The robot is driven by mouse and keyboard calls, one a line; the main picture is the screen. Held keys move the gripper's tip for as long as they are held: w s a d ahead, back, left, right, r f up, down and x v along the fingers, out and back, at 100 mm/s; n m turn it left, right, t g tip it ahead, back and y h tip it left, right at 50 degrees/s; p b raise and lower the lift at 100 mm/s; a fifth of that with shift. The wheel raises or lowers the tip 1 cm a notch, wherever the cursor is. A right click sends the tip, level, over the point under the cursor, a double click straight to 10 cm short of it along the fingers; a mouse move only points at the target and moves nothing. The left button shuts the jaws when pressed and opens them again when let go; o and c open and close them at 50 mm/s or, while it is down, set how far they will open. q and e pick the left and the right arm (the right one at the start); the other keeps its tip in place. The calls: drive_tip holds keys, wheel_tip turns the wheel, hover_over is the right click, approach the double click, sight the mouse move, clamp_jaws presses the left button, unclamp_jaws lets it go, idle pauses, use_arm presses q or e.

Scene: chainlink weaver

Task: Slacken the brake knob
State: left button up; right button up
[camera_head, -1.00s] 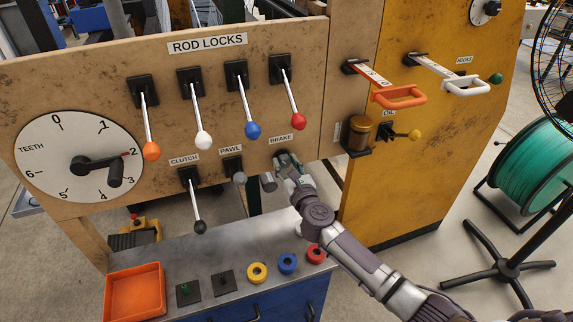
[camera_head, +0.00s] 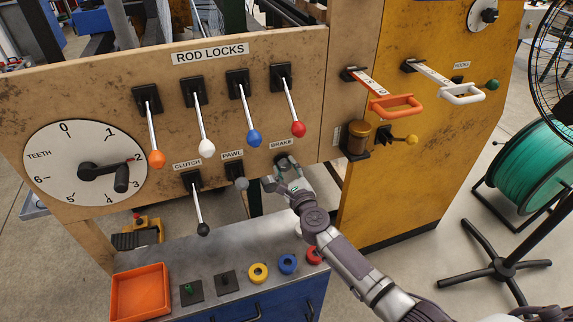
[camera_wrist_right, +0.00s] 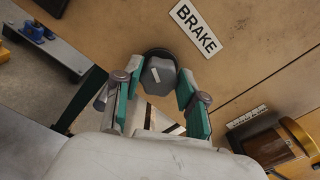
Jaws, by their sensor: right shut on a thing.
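The brake knob (camera_wrist_right: 158,76) is a dark grey faceted knob with a pale mark on its face, on the tan panel under the BRAKE label (camera_wrist_right: 196,29). In the head view the label (camera_head: 281,144) shows just above my right gripper (camera_head: 280,174), which largely hides the knob. In the right wrist view my right gripper (camera_wrist_right: 155,90) has its teal-sided fingers on either side of the knob, shut on it. My left gripper is in neither view now.
The pawl knob (camera_head: 241,184) and the clutch lever (camera_head: 199,212) are left of my right gripper. Rod-lock levers hang above. A brown oil cup (camera_head: 357,138) is on the right. The bench below holds an orange tray (camera_head: 141,292) and coloured rings (camera_head: 258,273).

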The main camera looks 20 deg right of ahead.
drive_tip(key=n+p, duration=0.1)
drive_tip(key=n, duration=0.2)
drive_tip(key=shift+n, duration=0.4)
drive_tip(key=n+p, duration=0.1)
drive_tip(key=n, duration=0.3)
drive_tip(key=shift+a+f+n, duration=0.1)
drive_tip(key=shift+f+n, duration=0.05)
drive_tip(key=shift+n, duration=0.15)
drive_tip(key=n+p, duration=0.1)
drive_tip(key=n, duration=0.2)
drive_tip(key=shift+n, duration=0.3)
drive_tip(key=n, duration=0.4)
drive_tip(key=shift+f+n+p, duration=0.15)
drive_tip(key=shift+n+p, duration=0.15)
drive_tip(key=shift+p, duration=0.1)
drive_tip(key=n+p, duration=0.1)
drive_tip(key=n, duration=0.5)
drive_tip(key=shift+f, duration=0.15)
drive_tip(key=n, duration=0.6)
drive_tip(key=shift+f+p, duration=0.1)
drive_tip(key=shift+p, duration=0.2)
drive_tip(key=shift+s, duration=0.1)
